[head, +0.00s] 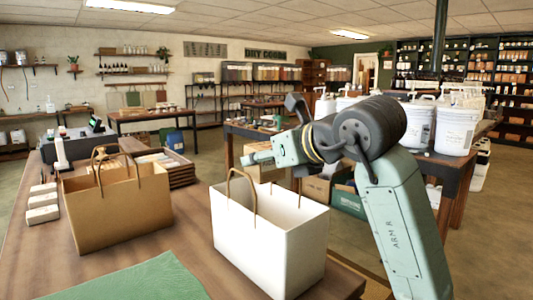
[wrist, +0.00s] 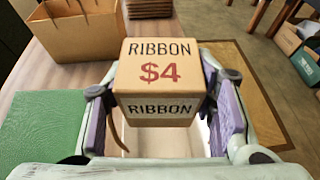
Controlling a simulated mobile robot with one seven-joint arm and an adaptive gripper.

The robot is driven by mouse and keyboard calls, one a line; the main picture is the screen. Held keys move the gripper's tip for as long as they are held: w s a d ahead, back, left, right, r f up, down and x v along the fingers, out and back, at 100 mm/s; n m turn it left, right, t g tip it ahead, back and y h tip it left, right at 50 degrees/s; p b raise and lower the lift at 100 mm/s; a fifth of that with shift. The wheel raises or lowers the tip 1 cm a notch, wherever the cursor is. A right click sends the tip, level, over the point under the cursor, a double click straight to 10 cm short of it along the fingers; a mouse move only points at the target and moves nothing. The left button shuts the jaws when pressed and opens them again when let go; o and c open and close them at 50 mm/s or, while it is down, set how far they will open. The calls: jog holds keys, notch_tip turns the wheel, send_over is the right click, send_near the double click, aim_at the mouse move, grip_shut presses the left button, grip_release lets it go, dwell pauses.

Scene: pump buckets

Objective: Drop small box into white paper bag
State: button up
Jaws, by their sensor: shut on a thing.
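The small box (wrist: 160,80) is a tan cube printed "RIBBON $4", between the purple-padded fingers of my gripper (wrist: 160,105) in the wrist view. My gripper is shut on it. In the head view my gripper (head: 262,155) is up behind and above the white paper bag (head: 285,248). The bag stands upright and open on the wooden counter, with tan loop handles. In the wrist view, part of the white bag (wrist: 150,143) shows below the box; the box hides much of it.
A brown paper bag (head: 118,210) stands left of the white bag. Small white boxes (head: 42,205) lie at the counter's left. A green mat (head: 150,280) lies in front. White pump buckets (head: 455,128) stand on a table behind my arm.

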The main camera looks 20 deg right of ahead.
jog(key=o, duration=1.2)
jog(key=v, duration=1.2)
jog(key=shift+s, duration=0.1)
